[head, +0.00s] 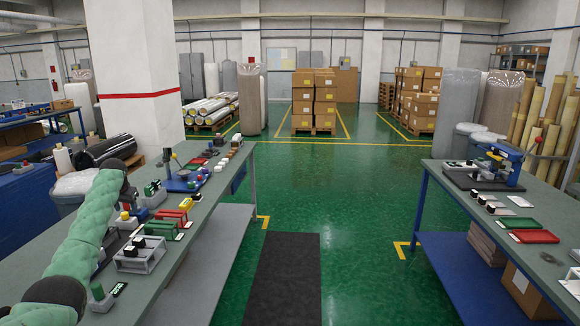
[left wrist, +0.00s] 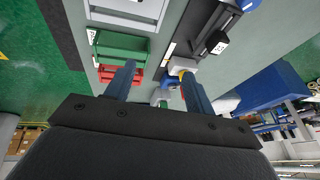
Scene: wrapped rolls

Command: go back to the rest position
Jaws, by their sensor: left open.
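My left gripper (left wrist: 158,82) is open in the left wrist view, with its two fingers apart and nothing held between them. It is over the left workbench (head: 207,217). A green holder (left wrist: 120,48) and a red holder (left wrist: 106,73) appear by its left finger. In the head view my green-padded left arm reaches up from the lower left over the bench. The fingers are hard to make out there, near the arm's dark end. My right gripper is in neither view.
The left bench carries a white rack (head: 140,262), red holders (head: 170,216) and a blue press (head: 183,181). The right bench carries another press (head: 500,165) and a red tray (head: 534,236). Green floor (head: 335,195) is open between them, with a dark mat (head: 284,277).

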